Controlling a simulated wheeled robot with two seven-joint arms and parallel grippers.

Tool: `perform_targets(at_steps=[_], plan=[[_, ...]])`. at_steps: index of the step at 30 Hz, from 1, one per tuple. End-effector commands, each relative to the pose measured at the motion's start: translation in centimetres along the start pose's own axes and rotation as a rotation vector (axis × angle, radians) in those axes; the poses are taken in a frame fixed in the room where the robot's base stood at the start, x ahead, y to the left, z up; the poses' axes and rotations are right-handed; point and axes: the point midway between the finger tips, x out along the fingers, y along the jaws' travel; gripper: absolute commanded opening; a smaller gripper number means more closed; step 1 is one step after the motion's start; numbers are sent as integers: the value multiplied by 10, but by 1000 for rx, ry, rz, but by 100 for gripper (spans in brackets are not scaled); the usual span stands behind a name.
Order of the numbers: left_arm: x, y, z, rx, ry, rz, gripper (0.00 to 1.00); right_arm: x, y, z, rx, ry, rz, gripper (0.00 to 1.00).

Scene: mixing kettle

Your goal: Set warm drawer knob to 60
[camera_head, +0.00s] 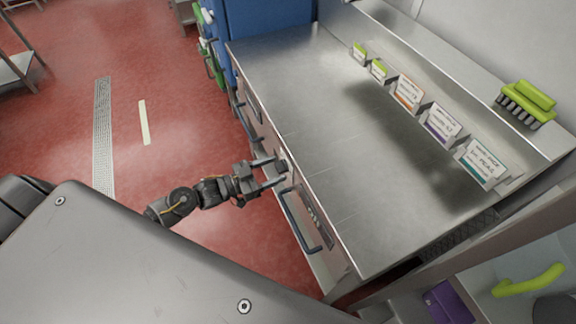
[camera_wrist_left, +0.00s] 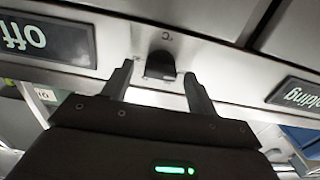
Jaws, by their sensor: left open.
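The warm drawer knob is a small dark knob (camera_wrist_left: 160,65) on the steel front panel, with a "°C" mark beside it in the left wrist view. My left gripper (camera_head: 279,173) reaches the counter's drawer front from the left in the head view. In the left wrist view my left gripper (camera_wrist_left: 159,75) is open, with one finger on each side of the knob and a visible gap to it on both sides. The knob's pointer and setting cannot be read. My right gripper is not in view.
A blue drawer handle (camera_head: 300,222) sticks out near my gripper. The steel counter top (camera_head: 300,90) is bare, with several label cards along its back.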

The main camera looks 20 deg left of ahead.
Motion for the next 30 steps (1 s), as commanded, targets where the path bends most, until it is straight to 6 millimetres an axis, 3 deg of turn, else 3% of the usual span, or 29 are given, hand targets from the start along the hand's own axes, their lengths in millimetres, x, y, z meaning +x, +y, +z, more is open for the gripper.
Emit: perform_targets(at_steps=[20, 30], plan=[[10, 0, 0, 1, -2, 0, 59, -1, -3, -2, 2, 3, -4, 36], [10, 0, 0, 1, -2, -1, 15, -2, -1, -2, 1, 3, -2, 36]])
